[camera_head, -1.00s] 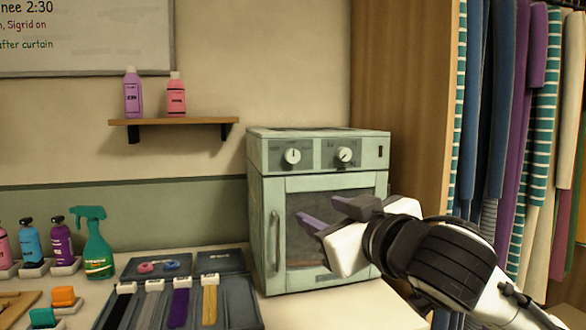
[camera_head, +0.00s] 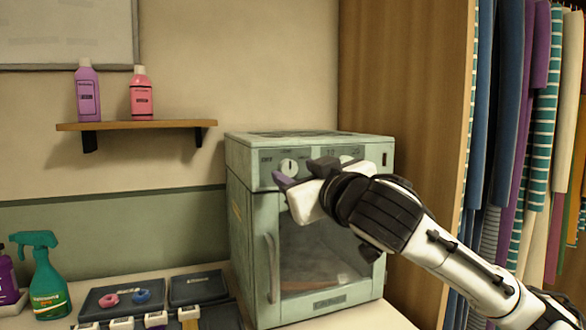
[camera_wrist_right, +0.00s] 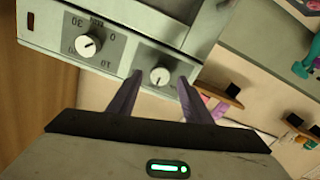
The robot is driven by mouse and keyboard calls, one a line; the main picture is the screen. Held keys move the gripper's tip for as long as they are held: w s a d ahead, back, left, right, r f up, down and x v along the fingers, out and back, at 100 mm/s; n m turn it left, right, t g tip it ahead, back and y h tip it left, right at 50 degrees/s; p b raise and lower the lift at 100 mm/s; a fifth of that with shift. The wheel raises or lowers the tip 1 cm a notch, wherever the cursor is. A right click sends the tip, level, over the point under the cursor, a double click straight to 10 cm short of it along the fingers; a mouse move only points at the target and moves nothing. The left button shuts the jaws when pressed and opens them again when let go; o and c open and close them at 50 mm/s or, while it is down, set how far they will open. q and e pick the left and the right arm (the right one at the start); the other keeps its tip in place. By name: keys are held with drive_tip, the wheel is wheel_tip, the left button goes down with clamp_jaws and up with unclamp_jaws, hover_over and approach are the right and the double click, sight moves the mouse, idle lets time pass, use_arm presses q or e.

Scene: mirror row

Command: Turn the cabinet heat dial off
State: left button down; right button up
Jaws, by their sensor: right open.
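The pale green cabinet (camera_head: 255,225) stands on the counter with two white dials on its top front panel. The left dial (camera_head: 289,167) has a dark mark pointing about straight up. It also shows in the right wrist view (camera_wrist_right: 160,76), where its label is too small to read. The other dial (camera_wrist_right: 88,44) has numbers such as 0, 10 and 30 around it; my gripper partly hides it in the head view. My right gripper (camera_head: 300,174) is open just in front of the left dial. Its purple fingers (camera_wrist_right: 160,84) appear on either side of that dial; contact cannot be told.
A wall shelf (camera_head: 140,126) with two bottles is left of the cabinet. A green spray bottle (camera_head: 47,280) and a dark tray (camera_head: 140,296) are on the counter. Hanging clothes (camera_head: 505,130) and a wooden side panel (camera_head: 410,100) are at right.

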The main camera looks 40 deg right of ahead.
sight(288, 168)
drive_tip(key=shift+x, duration=1.2)
drive_tip(key=c, duration=1)
use_arm(q)
drive_tip(key=shift+w+a+r, duration=0.15)
drive_tip(key=shift+w+r, duration=0.3)
drive_tip(key=shift+w, duration=0.05)
use_arm(e)
drive_tip(key=shift+c, duration=0.3)
